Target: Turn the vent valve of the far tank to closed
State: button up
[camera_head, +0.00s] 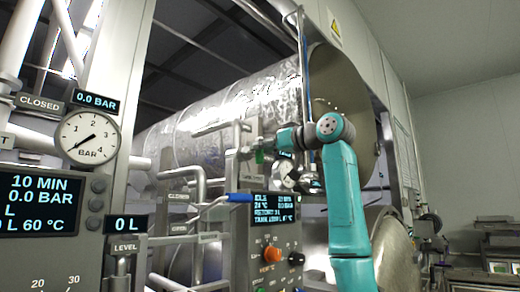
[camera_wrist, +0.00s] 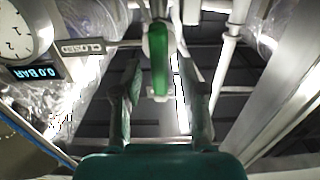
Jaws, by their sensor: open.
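The far tank (camera_head: 225,115) is a large shiny steel cylinder behind its panel. In the wrist view its vent valve has a green handle (camera_wrist: 160,70) on a pale round hub, running lengthwise in the picture. A CLOSED sign (camera_wrist: 82,47) sits left of the hub, roughly at right angles to the handle. My gripper (camera_wrist: 162,82) is open, one finger on each side of the handle, with visible gaps. In the head view a small green part (camera_head: 260,156), apparently the handle, shows beside my wrist; the fingers are hard to make out there.
The far panel has a screen (camera_head: 275,207), an orange knob (camera_head: 271,254) and a blue lever (camera_head: 240,198). The near panel at left has a gauge (camera_head: 88,137) and a CLOSED sign (camera_head: 39,103). Pipes (camera_head: 198,190) run between.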

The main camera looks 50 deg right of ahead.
jog(key=shift+w, duration=0.65)
grip_shut()
